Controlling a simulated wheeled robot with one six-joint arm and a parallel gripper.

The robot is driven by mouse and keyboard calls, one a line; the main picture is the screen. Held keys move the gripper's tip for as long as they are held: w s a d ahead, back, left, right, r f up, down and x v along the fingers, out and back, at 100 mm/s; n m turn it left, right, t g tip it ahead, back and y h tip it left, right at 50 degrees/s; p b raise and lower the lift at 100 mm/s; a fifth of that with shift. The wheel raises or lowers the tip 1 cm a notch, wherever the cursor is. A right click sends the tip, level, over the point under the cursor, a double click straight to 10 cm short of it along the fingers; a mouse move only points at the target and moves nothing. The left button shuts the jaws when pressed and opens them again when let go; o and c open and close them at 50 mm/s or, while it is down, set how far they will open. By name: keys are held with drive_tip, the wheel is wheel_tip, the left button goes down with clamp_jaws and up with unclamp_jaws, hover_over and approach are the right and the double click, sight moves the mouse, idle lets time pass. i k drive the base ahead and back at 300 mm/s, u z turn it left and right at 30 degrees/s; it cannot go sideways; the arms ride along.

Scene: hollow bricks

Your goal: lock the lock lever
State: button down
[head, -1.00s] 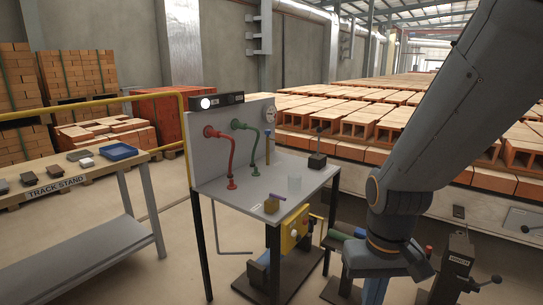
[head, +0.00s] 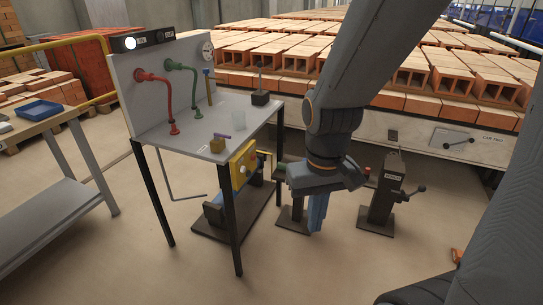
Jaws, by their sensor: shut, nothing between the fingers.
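A dark lever (head: 459,143) lies near level on a pale labelled panel (head: 466,139) on the kiln-car side at the right; its label is too small to read surely. A dark post (head: 381,196) on a floor plate also has a side handle (head: 412,193). I cannot tell for certain which is the lock lever. My gripper (head: 317,226) points down with its blue fingers shut and empty, left of the post and well apart from the panel lever.
Front floor is mostly clear.

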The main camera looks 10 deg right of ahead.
sight(446, 146)
drive_tip(key=k, duration=0.4)
drive_tip(key=z, duration=2.4)
drive_tip(key=i, duration=0.65)
drive_tip(key=z, duration=0.45)
drive_tip(key=i, duration=0.8)
drive_tip(key=u, duration=0.5)
drive_tip(key=i, duration=0.65)
drive_tip(key=u, duration=0.9)
drive_tip(key=i, duration=0.3)
drive_tip(key=u, duration=0.1)
drive_tip(key=k, duration=0.45)
drive_tip(key=z, duration=0.65)
drive_tip(key=k, duration=0.9)
drive_tip(key=z, duration=0.35)
